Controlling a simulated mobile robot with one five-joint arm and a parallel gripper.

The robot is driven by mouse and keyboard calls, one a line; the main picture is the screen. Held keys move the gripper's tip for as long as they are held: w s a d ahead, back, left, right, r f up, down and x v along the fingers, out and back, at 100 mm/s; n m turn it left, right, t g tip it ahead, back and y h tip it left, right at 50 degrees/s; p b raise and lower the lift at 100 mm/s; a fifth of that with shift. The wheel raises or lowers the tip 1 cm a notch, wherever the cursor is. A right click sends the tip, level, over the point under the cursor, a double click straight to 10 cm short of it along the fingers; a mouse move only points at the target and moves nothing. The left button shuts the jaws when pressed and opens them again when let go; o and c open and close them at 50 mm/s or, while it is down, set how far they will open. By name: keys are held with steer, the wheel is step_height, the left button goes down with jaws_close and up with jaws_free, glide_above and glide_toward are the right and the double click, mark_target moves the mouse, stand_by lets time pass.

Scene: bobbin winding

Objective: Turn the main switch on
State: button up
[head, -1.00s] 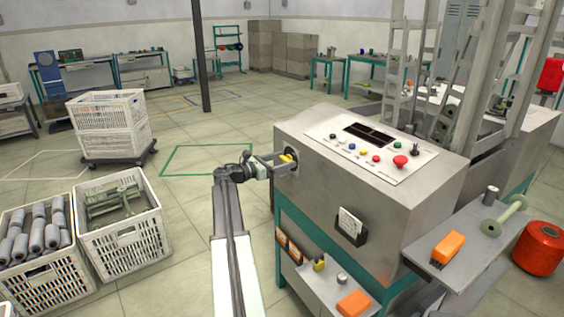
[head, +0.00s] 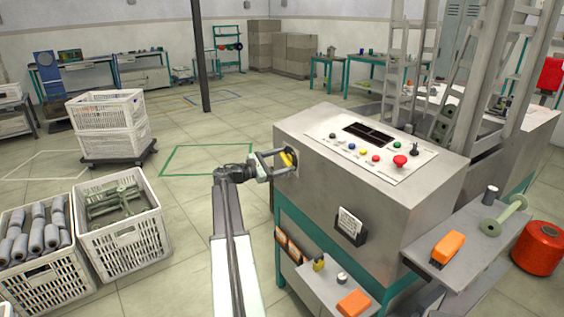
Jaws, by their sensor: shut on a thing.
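The main switch (head: 289,157) is a yellow handle on a dark round plate, on the left side face of the grey machine cabinet (head: 330,195). My gripper (head: 284,161) reaches it from the left and is shut on the yellow handle, with one finger above and one below. The handle stands steeply tilted, nearly upright. The fingers hide part of the handle and its plate, and I cannot read any position marks.
The cabinet top carries a panel with coloured buttons and a red emergency stop (head: 400,162). A shelf (head: 470,240) with an orange brush juts out at right. White crates (head: 140,235) stand on the floor at left. The floor between crates and cabinet is clear.

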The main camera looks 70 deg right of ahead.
steer(key=m, duration=0.6)
steer(key=shift+a+f, duration=0.1)
steer(key=m, duration=0.6)
steer(key=shift+s+f, duration=0.1)
steer(key=shift+m, duration=0.4)
steer(key=o, duration=1.4)
